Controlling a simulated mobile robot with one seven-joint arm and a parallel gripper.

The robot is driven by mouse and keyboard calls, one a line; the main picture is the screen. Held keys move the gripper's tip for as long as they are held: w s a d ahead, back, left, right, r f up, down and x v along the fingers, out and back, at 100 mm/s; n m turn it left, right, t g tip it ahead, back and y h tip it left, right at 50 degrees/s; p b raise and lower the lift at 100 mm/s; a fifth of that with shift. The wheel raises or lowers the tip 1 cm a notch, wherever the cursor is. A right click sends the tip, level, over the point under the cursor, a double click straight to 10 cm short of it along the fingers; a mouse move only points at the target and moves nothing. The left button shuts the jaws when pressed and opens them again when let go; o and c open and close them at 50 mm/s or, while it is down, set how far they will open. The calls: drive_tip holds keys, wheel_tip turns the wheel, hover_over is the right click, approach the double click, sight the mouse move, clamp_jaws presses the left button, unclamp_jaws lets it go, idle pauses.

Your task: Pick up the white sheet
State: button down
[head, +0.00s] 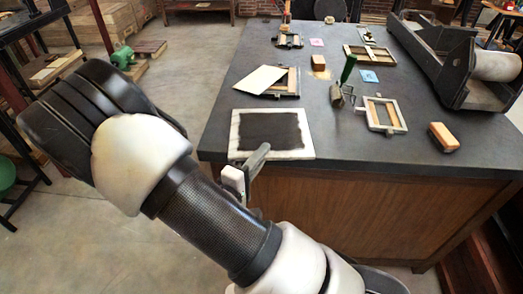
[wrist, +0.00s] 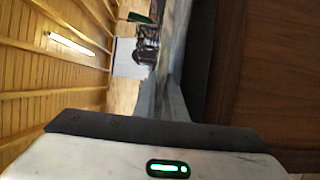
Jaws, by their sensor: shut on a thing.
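A white sheet (head: 237,135) with a large dark rectangle on it lies flat at the table's near left corner, its front side along the table edge. My gripper (head: 264,150) is at that front side, shut on the sheet's near edge. One finger shows above the sheet in the head view; the other is hidden. In the wrist view my two fingers (wrist: 167,80) come together, with the sheet seen almost edge-on and hard to make out. A second, plain cream sheet (head: 258,79) lies tilted on a wooden frame farther back.
The dark table (head: 350,155) holds a green-handled roller (head: 348,68), a pale frame (head: 384,114) and a wooden block (head: 443,136). A big press with a roller (head: 495,66) stands at the right. The table's front right stretch is mostly clear.

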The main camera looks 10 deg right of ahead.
drive_tip(key=shift+f, duration=1.1)
drive_tip(key=shift+f+b, duration=0.15)
drive_tip(key=shift+b, duration=0.2)
drive_tip(key=c, duration=2.2)
unclamp_jaws()
drive_tip(key=shift+f, duration=0.25)
drive_tip(key=o, duration=0.4)
drive_tip(key=shift+s, duration=0.1)
